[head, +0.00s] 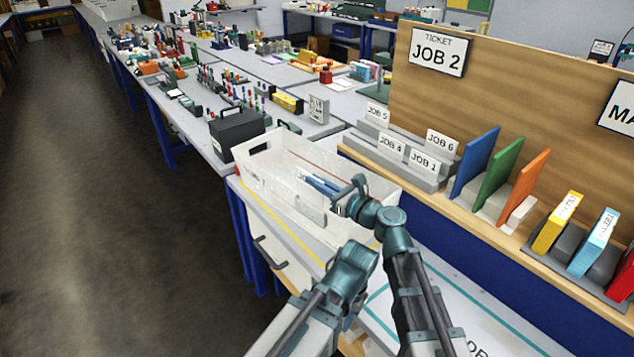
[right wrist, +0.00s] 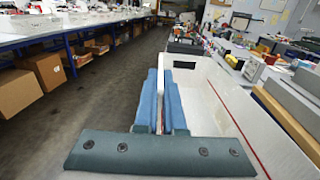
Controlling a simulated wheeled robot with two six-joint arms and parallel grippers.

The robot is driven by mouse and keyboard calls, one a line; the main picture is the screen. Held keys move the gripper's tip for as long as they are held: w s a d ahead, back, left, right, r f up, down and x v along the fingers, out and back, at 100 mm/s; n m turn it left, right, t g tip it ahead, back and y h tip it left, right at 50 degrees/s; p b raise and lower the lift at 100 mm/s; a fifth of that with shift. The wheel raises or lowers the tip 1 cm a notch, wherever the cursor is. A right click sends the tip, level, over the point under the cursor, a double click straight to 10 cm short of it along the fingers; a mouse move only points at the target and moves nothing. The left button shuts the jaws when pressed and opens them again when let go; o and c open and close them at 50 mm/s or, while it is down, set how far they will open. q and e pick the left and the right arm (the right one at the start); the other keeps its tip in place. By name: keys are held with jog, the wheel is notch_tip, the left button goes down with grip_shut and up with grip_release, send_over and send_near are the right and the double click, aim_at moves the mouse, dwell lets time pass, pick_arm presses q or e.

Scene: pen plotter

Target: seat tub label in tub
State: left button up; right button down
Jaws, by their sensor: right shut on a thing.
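The white tub (head: 262,165) stands open on the bench, and its walls fill the right of the right wrist view (right wrist: 215,85). A pale rectangular panel (head: 312,209) shows on its near wall. My right gripper (head: 308,179) is at the tub, its blue fingers over or inside the opening, pointing left. In the right wrist view its fingers (right wrist: 161,90) are close together with a thin pale, red-edged strip (right wrist: 160,101) between them, likely the tub label seen edge-on. The label's face is hidden there.
A black box (head: 236,132) stands just beyond the tub's far left end. Grey racks with job cards (head: 424,161) and coloured upright boards (head: 503,172) stand to the right on a wooden ledge. The floor aisle at left is clear.

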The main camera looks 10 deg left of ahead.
aim_at(317, 205)
jog(key=shift+f+b, duration=2.45)
jog(key=shift+f, duration=0.05)
jog(key=c, duration=0.9)
grip_release()
jog(key=shift+r, duration=0.1)
jog(key=shift+c, duration=0.2)
jog(key=v, duration=1.4)
jog(key=shift+a, duration=0.1)
